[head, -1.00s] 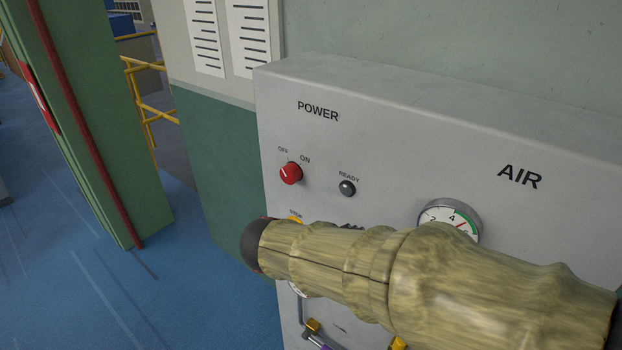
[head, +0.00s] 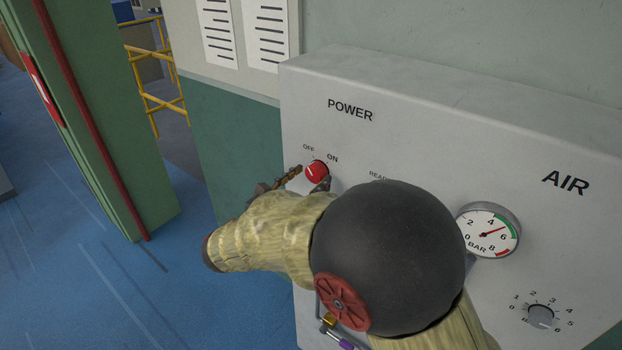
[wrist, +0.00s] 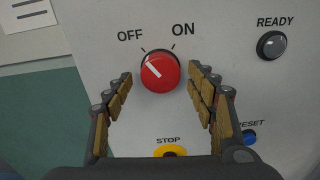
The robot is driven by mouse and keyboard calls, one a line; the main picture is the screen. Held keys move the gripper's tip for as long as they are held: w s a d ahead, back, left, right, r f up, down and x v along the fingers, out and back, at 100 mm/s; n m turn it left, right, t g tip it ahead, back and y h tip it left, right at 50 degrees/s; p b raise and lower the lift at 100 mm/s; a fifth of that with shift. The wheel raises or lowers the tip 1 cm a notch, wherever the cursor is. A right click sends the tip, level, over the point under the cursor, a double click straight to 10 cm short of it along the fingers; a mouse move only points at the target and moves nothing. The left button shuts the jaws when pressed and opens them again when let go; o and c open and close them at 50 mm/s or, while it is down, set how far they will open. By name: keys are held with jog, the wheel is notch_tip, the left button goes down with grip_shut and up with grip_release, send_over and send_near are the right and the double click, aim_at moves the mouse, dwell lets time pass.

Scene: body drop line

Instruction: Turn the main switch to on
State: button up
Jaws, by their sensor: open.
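The main switch is a red round knob (head: 317,171) under the POWER label on the grey panel. It also shows in the wrist view (wrist: 160,72), where its white line points up and left toward OFF. The ON mark is at its upper right. My gripper (head: 305,181) is at the panel by the knob, partly hidden behind my arm in the head view. In the wrist view my gripper (wrist: 161,84) is open, with one finger left and one right of the knob. Gaps show between the fingers and the knob, and nothing is held.
A dark READY lamp (wrist: 272,45) is right of the knob. A yellow-ringed STOP button (wrist: 171,151) is below it, and a blue RESET button (wrist: 249,137) at lower right.

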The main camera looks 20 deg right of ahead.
jog(key=shift+w+d, duration=0.3)
jog(key=shift+d, duration=0.15)
jog(key=c, duration=1.2)
jog(key=shift+o, duration=0.2)
